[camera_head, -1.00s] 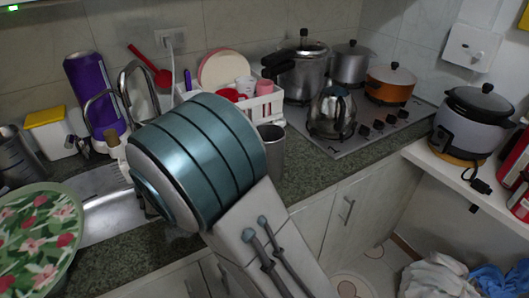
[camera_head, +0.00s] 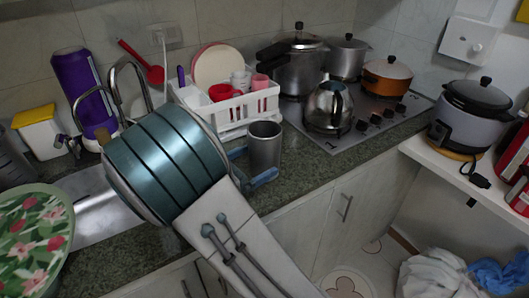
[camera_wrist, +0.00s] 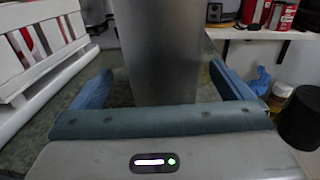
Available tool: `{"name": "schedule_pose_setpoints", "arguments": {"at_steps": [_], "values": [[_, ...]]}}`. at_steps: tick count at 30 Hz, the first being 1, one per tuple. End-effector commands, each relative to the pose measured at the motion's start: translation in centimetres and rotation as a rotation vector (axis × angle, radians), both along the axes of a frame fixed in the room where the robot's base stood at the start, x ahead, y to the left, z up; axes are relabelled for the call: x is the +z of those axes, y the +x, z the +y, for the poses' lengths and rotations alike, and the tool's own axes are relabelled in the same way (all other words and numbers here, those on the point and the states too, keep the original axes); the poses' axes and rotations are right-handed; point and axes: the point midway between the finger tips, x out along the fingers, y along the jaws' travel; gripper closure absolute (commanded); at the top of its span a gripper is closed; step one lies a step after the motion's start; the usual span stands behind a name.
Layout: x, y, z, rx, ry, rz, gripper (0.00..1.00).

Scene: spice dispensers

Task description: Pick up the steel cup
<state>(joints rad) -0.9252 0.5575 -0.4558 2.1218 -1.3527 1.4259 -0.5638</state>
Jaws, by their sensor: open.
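The steel cup (camera_head: 264,148) is a plain grey metal tumbler standing upright on the counter, right of the white dish rack. My gripper (camera_head: 251,166) is open low around the cup, with one blue finger on its left and the other at its front right. In the wrist view the cup (camera_wrist: 157,60) fills the middle between the two blue fingers of my gripper (camera_wrist: 160,88). Gaps show on both sides of the cup there. Part of the left finger is hidden behind my arm in the head view.
The white dish rack (camera_head: 232,108) with plates and cups stands close left of the cup. A steel kettle (camera_head: 328,108) and pots sit on the stove (camera_head: 345,132) to the right. A floral plate (camera_head: 32,228) lies at the left. The counter's front edge is near.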

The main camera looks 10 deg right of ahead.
Motion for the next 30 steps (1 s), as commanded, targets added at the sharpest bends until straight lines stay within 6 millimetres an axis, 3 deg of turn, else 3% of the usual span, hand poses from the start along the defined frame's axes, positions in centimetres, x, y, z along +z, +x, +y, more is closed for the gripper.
{"name": "schedule_pose_setpoints", "arguments": {"at_steps": [9,17,18,24,30], "values": [[-0.1,1.3,-4.2,-0.004,0.001,0.0,0.01],[-0.1,1.5,-4.5,-0.002,0.001,0.0,0.01],[-0.1,1.5,-4.5,-0.002,0.001,0.0,0.04],[-0.1,1.5,-4.5,-0.002,0.001,0.0,0.57],[-0.1,1.5,-4.5,-0.002,0.0,0.0,0.57]]}}
